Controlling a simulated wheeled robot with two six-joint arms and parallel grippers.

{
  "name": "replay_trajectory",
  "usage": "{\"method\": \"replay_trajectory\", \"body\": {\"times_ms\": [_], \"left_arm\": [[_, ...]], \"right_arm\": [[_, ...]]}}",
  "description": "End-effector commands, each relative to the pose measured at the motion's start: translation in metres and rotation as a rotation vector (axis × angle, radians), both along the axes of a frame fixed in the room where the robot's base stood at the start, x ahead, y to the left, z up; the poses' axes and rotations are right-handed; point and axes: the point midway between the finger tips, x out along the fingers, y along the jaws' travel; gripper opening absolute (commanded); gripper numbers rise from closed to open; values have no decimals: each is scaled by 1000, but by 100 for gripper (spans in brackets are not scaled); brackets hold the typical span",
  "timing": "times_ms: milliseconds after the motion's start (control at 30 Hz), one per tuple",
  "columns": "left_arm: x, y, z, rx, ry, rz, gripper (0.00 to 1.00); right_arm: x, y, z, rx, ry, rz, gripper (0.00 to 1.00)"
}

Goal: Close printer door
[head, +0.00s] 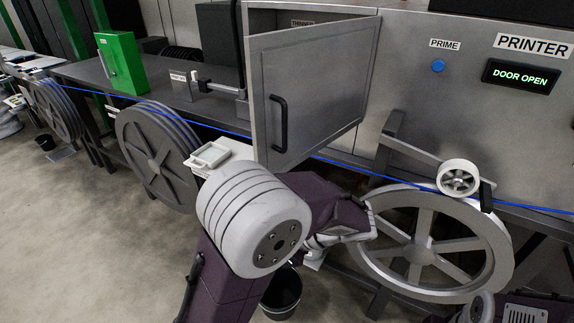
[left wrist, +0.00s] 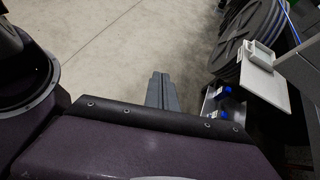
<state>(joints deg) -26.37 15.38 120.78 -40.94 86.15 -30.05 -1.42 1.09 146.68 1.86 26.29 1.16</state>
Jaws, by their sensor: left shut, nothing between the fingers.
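The printer door (head: 312,92) is a grey metal panel with a black bar handle (head: 279,122). It stands swung open, out from the printer cabinet (head: 440,95), and the dark opening shows behind its top edge. The display (head: 520,75) reads DOOR OPEN. My left arm reaches up in front of and below the door, and its fingers cannot be made out in the head view. In the left wrist view my left gripper (left wrist: 162,92) is shut and empty, over bare floor. The door is not clearly seen there. My right gripper is not in view.
A blue cable (head: 230,133) runs across the scene, passing below the door. A large reel (head: 425,245) and a small white roller (head: 459,177) are at right. Another reel (head: 157,160) and a small white tray (head: 211,157) are left of the door. Open floor lies at left.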

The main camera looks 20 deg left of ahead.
Motion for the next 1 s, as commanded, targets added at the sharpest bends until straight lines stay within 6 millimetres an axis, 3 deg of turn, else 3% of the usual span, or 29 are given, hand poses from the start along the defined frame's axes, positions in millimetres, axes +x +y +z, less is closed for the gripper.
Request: {"method": "replay_trajectory", "body": {"times_ms": [33,200,300,400,633,767,933,1000], "left_arm": [[16,-10,24,90,30,-97,0],[57,-70,99,414,64,-373,0],[65,-109,130,552,40,-472,0],[66,-126,143,613,22,-508,0],[68,-123,138,618,18,-509,0],[72,-109,131,614,16,-506,0],[81,-75,130,614,17,-501,0],[86,-60,145,618,23,-503,0]], "right_arm": [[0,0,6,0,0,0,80],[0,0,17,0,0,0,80],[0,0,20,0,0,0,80],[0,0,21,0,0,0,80],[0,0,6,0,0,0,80],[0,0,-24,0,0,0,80],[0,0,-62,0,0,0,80],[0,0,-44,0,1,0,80]]}}
